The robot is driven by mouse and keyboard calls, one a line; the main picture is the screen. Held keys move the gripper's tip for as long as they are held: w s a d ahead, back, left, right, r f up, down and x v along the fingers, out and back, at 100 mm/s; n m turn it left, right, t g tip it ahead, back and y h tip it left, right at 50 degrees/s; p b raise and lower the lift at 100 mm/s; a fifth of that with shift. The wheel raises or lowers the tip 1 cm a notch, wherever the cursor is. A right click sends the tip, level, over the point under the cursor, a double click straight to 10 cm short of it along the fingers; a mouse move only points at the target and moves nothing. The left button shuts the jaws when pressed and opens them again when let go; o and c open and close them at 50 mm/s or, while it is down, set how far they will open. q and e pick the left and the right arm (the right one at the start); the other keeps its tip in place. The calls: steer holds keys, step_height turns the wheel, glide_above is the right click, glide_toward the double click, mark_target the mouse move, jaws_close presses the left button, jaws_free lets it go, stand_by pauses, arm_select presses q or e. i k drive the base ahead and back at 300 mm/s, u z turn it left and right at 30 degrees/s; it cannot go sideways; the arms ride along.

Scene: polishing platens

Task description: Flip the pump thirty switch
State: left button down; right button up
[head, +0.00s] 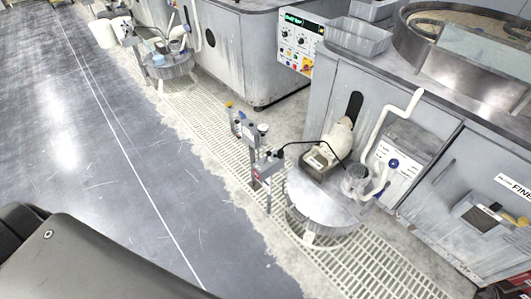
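A pump unit (318,162) with a cream body and a dark base sits on a round metal-topped drum (318,200) right of centre. A black cable arcs from it to a grey stand (262,160) with fittings and a small red-marked box. A white plate (395,168) with a blue round knob is on the machine front beside the pump. I cannot tell which of these parts is the pump thirty switch; labels are too small to read. Neither of my grippers is in view.
Grey polishing machines (400,125) line the right and back. A control panel (298,42) with a green display faces the aisle. A second drum (168,68) stands farther back. Pale floor grating (222,140) runs beside the machines. The grey floor (110,150) at left is clear.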

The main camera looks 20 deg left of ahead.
mark_target(269, 154)
steer(key=u, duration=0.25)
steer(key=i, duration=0.9)
steer(key=z, duration=0.15)
